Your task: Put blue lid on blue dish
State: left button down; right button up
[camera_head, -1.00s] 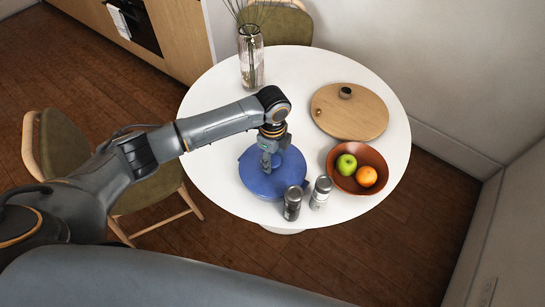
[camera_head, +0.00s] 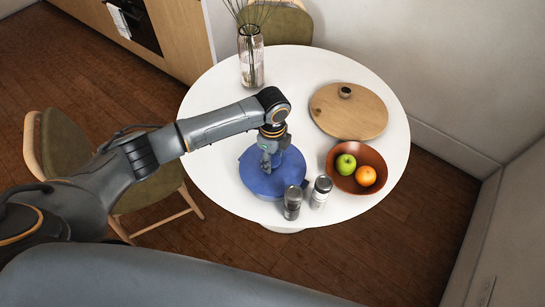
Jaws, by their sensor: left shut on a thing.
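The blue lid (camera_head: 292,172) is a flat round disc near the front middle of the white round table, in the head view. My left gripper (camera_head: 267,165) points down at the lid's middle and is shut on it, with the grip point itself partly hidden by the fingers. The lid lies level over a blue round shape, and a blue side shows below its front edge. I cannot clearly tell the blue dish from the lid here. My right gripper is not in view.
Two shakers (camera_head: 320,192) stand close to the lid's front right. A brown bowl (camera_head: 373,161) with an apple and an orange is to the right. A wooden board (camera_head: 350,115) lies behind it. A glass vase (camera_head: 251,62) stands at the back left.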

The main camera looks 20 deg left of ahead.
pick_arm(q)
jog(key=shift+f, duration=0.35)
dwell(0.3)
jog(key=c, duration=0.6)
grip_release()
notch_tip(320, 180, up, 12)
